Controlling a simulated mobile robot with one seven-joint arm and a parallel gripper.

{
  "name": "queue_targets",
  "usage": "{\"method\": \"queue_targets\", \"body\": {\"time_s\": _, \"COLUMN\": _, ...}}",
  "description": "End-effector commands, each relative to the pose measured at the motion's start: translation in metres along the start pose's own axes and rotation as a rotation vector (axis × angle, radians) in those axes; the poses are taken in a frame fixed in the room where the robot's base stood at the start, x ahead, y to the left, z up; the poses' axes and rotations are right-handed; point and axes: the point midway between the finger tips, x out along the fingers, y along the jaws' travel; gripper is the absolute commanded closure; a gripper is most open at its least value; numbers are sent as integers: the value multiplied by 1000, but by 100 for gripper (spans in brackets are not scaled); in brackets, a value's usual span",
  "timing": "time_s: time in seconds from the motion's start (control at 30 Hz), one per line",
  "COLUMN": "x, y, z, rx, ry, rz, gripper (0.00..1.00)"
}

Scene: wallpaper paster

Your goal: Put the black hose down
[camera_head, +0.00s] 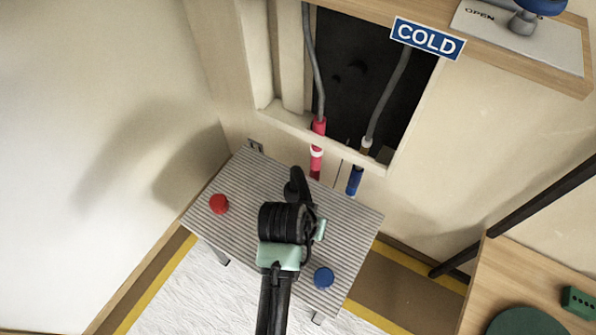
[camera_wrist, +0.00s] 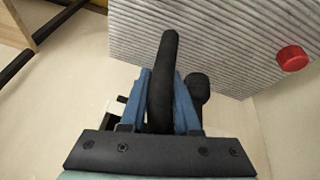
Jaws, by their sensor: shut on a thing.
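The black hose (camera_wrist: 165,75) is a thick dark curved piece between the two blue fingers of my gripper (camera_wrist: 162,85) in the wrist view. A thicker black end (camera_wrist: 198,90) shows just right of the fingers. My gripper is shut on the hose. In the head view the hose (camera_head: 298,186) shows over the ribbed grey table (camera_head: 238,180), near its middle. My arm hides much of the hose and gripper there. I cannot tell whether the hose touches the table.
A red cap (camera_head: 219,204) sits on the table's left and a blue cap (camera_head: 324,277) near its front right. Behind, red (camera_head: 317,160) and blue (camera_head: 355,180) pipe ends hang from a wall opening below a COLD sign (camera_head: 427,38). A wooden bench (camera_head: 500,270) stands right. Bare table lies right of the hose.

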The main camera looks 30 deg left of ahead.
Motion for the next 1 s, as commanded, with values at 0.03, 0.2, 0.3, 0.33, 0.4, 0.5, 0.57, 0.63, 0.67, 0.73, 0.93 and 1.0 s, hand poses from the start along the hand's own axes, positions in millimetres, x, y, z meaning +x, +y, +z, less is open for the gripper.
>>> {"method": "queue_targets", "body": {"time_s": 0.03, "x": 13, "y": -2, "z": 7, "rx": -1, "ry": -2, "rz": 0, "gripper": 100}}
{"method": "queue_targets", "body": {"time_s": 0.2, "x": 37, "y": -5, "z": 16, "rx": 0, "ry": 0, "rz": 0, "gripper": 100}}
{"method": "queue_targets", "body": {"time_s": 0.3, "x": 42, "y": -6, "z": 19, "rx": 1, "ry": 1, "rz": 0, "gripper": 100}}
{"method": "queue_targets", "body": {"time_s": 0.33, "x": 44, "y": -6, "z": 19, "rx": 1, "ry": 2, "rz": 0, "gripper": 100}}
{"method": "queue_targets", "body": {"time_s": 0.4, "x": 50, "y": -7, "z": 22, "rx": 1, "ry": 1, "rz": 0, "gripper": 100}}
{"method": "queue_targets", "body": {"time_s": 0.5, "x": 64, "y": -8, "z": 28, "rx": 1, "ry": 0, "rz": 0, "gripper": 100}}
{"method": "queue_targets", "body": {"time_s": 0.57, "x": 72, "y": -10, "z": 32, "rx": 0, "ry": -1, "rz": 0, "gripper": 100}}
{"method": "queue_targets", "body": {"time_s": 0.63, "x": 76, "y": -10, "z": 34, "rx": 0, "ry": 2, "rz": -1, "gripper": 100}}
{"method": "queue_targets", "body": {"time_s": 0.67, "x": 77, "y": -10, "z": 34, "rx": 0, "ry": 2, "rz": -1, "gripper": 100}}
{"method": "queue_targets", "body": {"time_s": 0.73, "x": 76, "y": -10, "z": 33, "rx": 1, "ry": 3, "rz": -1, "gripper": 100}}
{"method": "queue_targets", "body": {"time_s": 0.93, "x": 77, "y": -10, "z": 34, "rx": 1, "ry": 2, "rz": -1, "gripper": 100}}
{"method": "queue_targets", "body": {"time_s": 1.0, "x": 78, "y": -10, "z": 35, "rx": 0, "ry": -2, "rz": 0, "gripper": 66}}
